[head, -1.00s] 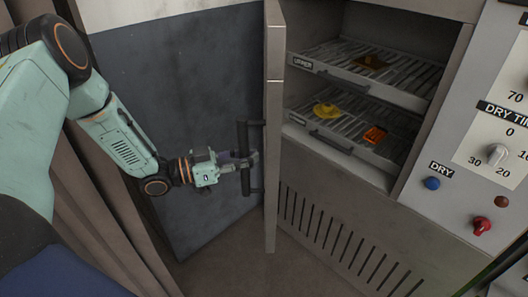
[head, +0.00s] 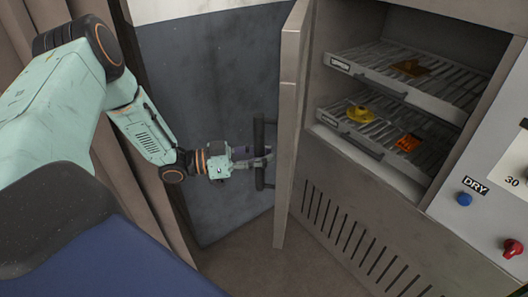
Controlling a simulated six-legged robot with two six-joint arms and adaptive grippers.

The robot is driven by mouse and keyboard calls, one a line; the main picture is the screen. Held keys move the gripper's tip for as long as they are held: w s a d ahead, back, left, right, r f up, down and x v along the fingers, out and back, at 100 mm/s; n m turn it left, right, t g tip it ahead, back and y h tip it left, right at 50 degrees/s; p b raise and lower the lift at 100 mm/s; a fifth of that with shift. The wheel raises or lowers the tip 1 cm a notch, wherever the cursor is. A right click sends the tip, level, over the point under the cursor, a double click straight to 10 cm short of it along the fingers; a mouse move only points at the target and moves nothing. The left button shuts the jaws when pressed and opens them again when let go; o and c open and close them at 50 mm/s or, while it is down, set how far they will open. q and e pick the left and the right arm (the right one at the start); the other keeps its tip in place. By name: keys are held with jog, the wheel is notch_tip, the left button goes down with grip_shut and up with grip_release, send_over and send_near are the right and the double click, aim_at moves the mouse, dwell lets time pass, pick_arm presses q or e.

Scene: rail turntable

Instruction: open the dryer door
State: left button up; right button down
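The dryer door (head: 293,130) stands open, swung out toward me and seen nearly edge-on. Its dark vertical bar handle (head: 259,136) is on the door's left-facing side. My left gripper (head: 262,160) reaches in from the left at the handle's middle, with its fingers around the bar. It looks shut on the handle, though the far finger is partly hidden. The dryer (head: 335,205) is open behind the door, with an upper rack (head: 350,68) and a lower rack (head: 345,128) in view. My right gripper is not in view.
The upper rack holds an orange-brown piece (head: 410,68); the lower holds a yellow piece (head: 360,113) and an orange piece (head: 407,143). A control panel with a blue button (head: 464,199) and red knob (head: 512,248) is at right. A brown curtain-like surface hangs at left.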

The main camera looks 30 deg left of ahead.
pick_arm(q)
jog(key=o, duration=0.4)
jog(key=shift+s+a+r, duration=0.1)
jog(key=shift+s+r, duration=0.05)
jog(key=shift+s, duration=0.05)
jog(key=shift+w, duration=0.15)
jog(key=shift+a, duration=0.1)
jog(key=v, duration=1.1)
jog(key=shift+s+a, duration=0.25)
jog(key=shift+c, duration=0.4)
